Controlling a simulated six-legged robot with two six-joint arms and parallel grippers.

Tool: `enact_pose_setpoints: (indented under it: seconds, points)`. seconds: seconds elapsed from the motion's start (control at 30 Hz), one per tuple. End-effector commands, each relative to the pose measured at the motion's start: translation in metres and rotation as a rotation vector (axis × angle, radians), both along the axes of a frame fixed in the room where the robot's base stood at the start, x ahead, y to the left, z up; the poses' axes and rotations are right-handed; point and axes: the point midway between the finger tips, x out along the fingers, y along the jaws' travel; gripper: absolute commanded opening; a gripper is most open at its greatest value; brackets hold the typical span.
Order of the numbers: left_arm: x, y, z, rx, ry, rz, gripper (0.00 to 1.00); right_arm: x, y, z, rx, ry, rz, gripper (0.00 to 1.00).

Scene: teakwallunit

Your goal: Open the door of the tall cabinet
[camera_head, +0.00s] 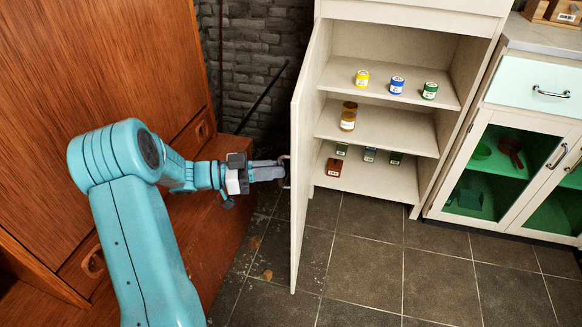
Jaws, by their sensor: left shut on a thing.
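The tall cabinet (454,100) is cream-coloured and stands in the middle of the view. Its door (305,150) is swung wide open on the left side, seen nearly edge-on. Shelves inside hold a yellow can, a blue can and a green can on top, an amber jar below, and several small boxes lower down. My left gripper (281,172) is at the outer face of the door, shut on the door handle (287,170), which is partly hidden by the fingers. My right gripper is not in view.
A brown wooden wall unit (90,60) stands close on the left, beside my left arm. A pale green low cabinet (535,95) with glass doors stands on the right. The tiled floor (400,270) in front is clear. A dark brick wall is behind.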

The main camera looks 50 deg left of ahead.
Motion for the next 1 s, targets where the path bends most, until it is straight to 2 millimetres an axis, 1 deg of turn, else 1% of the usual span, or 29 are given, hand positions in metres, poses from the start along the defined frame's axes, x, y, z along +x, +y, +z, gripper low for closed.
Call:
enact_pose_setpoints:
  seconds: [0.03, 0.1, 0.3, 0.4, 0.6, 0.97, 1.0]
  points:
    - [-0.001, 0.018, 0.006, 0.009, -0.007, 0.035, 0.0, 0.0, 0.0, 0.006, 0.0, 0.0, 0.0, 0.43]
    - [-0.008, 0.03, 0.006, 0.009, -0.008, 0.034, 0.0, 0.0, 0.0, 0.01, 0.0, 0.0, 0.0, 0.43]
    - [-0.025, 0.061, 0.005, 0.009, -0.008, 0.032, 0.0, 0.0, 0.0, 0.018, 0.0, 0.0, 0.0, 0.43]
    - [-0.03, 0.072, 0.005, 0.009, -0.01, 0.028, 0.0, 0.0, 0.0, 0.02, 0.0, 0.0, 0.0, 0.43]
    - [-0.035, 0.082, 0.005, 0.008, -0.01, 0.024, 0.0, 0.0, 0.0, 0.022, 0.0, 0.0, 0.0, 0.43]
    - [-0.036, 0.084, 0.005, 0.01, -0.012, 0.021, 0.0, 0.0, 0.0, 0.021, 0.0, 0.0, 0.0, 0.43]
    - [-0.036, 0.084, 0.005, 0.01, -0.013, 0.021, 0.18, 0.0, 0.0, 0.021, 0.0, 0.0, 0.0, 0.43]
